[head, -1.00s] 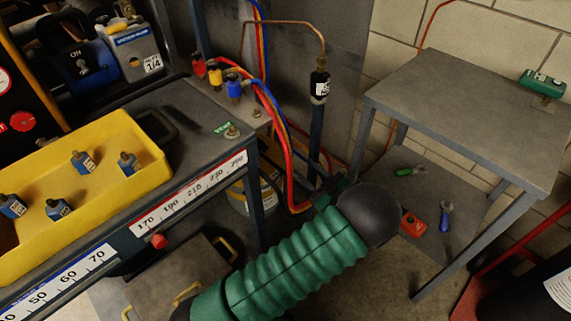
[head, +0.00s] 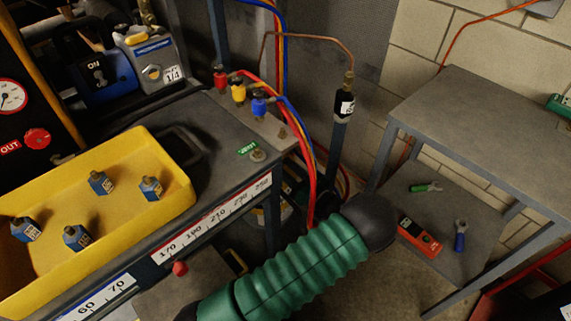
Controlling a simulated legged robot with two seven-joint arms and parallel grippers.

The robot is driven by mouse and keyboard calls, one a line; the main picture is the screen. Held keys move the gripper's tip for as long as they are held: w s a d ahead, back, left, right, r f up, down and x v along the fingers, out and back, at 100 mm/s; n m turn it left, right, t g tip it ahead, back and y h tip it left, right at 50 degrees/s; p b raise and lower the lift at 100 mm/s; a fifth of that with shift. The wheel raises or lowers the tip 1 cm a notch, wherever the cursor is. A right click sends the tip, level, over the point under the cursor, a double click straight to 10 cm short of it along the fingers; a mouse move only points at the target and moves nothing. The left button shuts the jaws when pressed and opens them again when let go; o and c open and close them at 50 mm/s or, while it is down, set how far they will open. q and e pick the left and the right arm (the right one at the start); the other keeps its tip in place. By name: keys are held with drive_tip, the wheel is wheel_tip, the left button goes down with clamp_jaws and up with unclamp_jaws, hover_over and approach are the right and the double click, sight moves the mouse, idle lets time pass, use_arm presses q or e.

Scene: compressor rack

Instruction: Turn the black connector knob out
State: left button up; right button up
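Three capped hose connectors stand on the metal shelf: red (head: 220,77), yellow (head: 238,90) and blue (head: 259,102). A black labelled cylinder (head: 346,104) sits upright on the copper pipe behind them. I cannot make out for certain which part is the black connector knob. A green ribbed sleeve of my arm (head: 300,268) crosses the lower middle and ends in a dark rounded joint below the black cylinder. No gripper fingers can be made out, and no contact with a connector shows.
A yellow tray (head: 121,221) with several blue-bodied parts lies on the left bench. A red OUT knob (head: 37,139) is at far left. A grey table (head: 480,120) stands right, with tools on its lower shelf. Red, yellow and blue hoses hang beside the bench.

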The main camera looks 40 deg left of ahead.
use_arm(q)
drive_tip(key=m+p, duration=0.7)
drive_tip(key=m, duration=0.7)
drive_tip(key=shift+d+r, duration=0.1)
drive_tip(key=shift+d, duration=0.05)
drive_tip(key=shift+d+m, duration=0.3)
drive_tip(key=shift+m, duration=0.3)
drive_tip(key=shift+a, duration=0.1)
clamp_jaws()
